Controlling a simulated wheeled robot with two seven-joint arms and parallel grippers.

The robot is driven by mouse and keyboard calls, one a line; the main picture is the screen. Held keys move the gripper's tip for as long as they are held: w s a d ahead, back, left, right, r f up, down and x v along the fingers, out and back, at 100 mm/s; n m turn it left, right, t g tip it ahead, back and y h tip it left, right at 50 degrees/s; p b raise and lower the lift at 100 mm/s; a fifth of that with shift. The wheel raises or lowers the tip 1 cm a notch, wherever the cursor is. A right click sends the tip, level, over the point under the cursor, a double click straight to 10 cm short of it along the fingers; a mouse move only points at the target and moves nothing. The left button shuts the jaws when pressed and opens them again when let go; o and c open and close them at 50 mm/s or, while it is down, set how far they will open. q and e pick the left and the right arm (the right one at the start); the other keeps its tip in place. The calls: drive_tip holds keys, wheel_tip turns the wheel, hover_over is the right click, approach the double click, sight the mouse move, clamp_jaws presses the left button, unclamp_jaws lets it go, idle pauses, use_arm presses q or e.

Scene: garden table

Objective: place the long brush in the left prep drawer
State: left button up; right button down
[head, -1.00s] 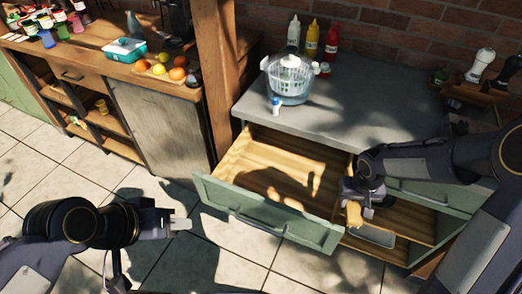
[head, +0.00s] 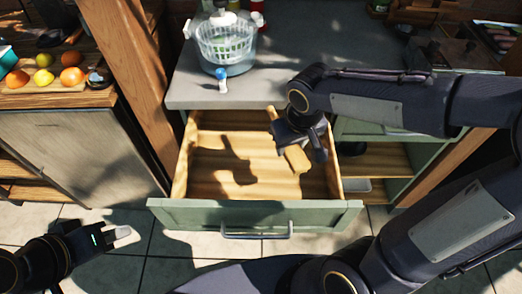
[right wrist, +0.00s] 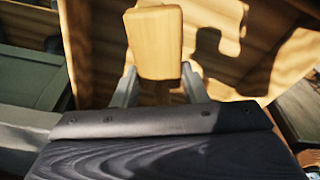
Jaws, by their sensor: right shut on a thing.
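The left prep drawer (head: 255,215) is pulled open below the grey counter, with a green front and a bare wooden inside. My right gripper (head: 294,143) is over the right part of the drawer, shut on the long brush (head: 298,159). The brush is pale wood; its thin end shows beyond the gripper and its block end on the near side. In the right wrist view the block end (right wrist: 154,42) stands up between the fingers (right wrist: 158,85), and part of the brush is hidden. My left gripper (head: 122,234) is empty, low at the left; its finger gap is unclear.
A salad spinner (head: 226,45) and a small blue-capped bottle (head: 221,82) stand on the counter (head: 300,85) behind the drawer. A wooden post (head: 125,75) rises at the left. An open shelf (head: 375,160) is to the right. The drawer floor is clear.

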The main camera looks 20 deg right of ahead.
drive_tip(key=f+b, duration=0.1)
drive_tip(key=f, duration=0.3)
drive_tip(key=f+b, duration=0.1)
drive_tip(key=f, duration=0.4)
drive_tip(key=f+b, duration=0.1)
drive_tip(key=f, duration=0.3)
drive_tip(key=shift+s+a+f, duration=0.15)
drive_tip(key=shift+s+f, duration=0.15)
drive_tip(key=shift+f, duration=0.1)
drive_tip(key=w, duration=0.4)
drive_tip(key=shift+a+r+p, duration=0.25)
drive_tip(key=shift+a+p, duration=0.1)
drive_tip(key=shift+p, duration=0.05)
drive_tip(key=shift+w+a, duration=0.1)
drive_tip(key=shift+w, duration=0.55)
drive_tip(key=w, duration=0.2)
drive_tip(key=f, duration=0.1)
drive_tip(key=shift+w+a+p, duration=0.25)
drive_tip(key=shift+w+p, duration=0.05)
drive_tip(key=shift+w, duration=0.1)
drive_tip(key=shift+f, duration=0.15)
